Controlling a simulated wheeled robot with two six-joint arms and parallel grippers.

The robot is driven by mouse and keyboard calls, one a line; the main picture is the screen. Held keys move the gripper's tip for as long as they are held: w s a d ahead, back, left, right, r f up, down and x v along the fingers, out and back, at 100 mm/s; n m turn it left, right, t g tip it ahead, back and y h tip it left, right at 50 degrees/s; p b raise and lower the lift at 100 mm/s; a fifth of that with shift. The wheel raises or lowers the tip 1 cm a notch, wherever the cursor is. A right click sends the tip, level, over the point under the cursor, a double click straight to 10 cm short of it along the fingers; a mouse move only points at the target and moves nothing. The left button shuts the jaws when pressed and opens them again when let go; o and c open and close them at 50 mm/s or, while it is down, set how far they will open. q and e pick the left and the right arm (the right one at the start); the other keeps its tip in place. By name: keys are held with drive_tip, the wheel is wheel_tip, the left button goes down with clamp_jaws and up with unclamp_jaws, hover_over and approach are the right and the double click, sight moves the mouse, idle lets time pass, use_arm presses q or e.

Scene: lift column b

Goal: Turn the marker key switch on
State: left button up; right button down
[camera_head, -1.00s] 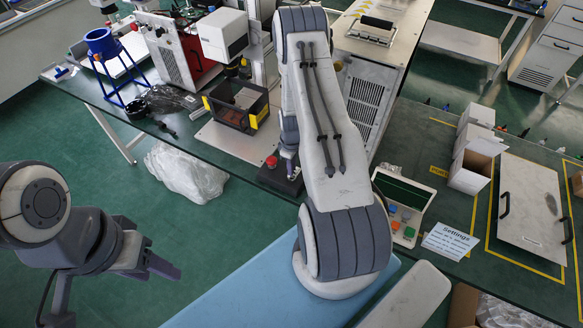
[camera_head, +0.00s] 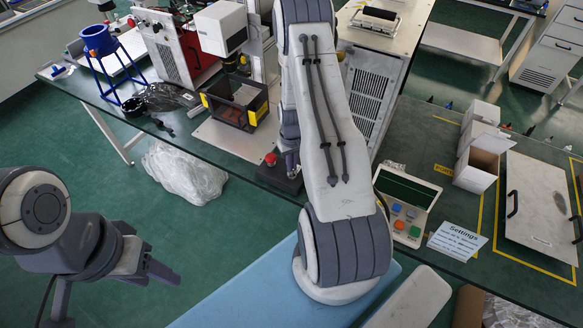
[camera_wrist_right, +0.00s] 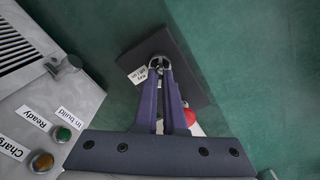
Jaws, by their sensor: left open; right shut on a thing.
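The marker key switch is a dark square box (camera_wrist_right: 193,72) with a metal key (camera_wrist_right: 159,62) at its far side and a small white label (camera_wrist_right: 138,75). A red button (camera_wrist_right: 190,117) is partly hidden behind a finger. In the head view the box (camera_head: 276,179) sits on the bench edge, with its red button (camera_head: 270,159) showing. My right gripper (camera_wrist_right: 160,74) is shut on the key; its fingers (camera_head: 291,160) are mostly hidden by my arm in the head view. My left gripper (camera_head: 115,300) is open and empty at lower left, away from the bench.
A grey panel with green (camera_wrist_right: 63,134) and orange (camera_wrist_right: 42,161) buttons lies left in the wrist view. An open case with coloured buttons (camera_head: 415,192) and a Settings sheet (camera_head: 457,240) lie right of my arm.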

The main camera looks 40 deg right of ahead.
drive_tip(key=shift+m+b, duration=0.7)
drive_tip(key=shift+m, duration=1.4)
drive_tip(key=c, duration=1)
unclamp_jaws()
wheel_tip(320, 180, up, 10)
drive_tip(key=b, duration=0.2)
drive_tip(key=shift+r, duration=0.25)
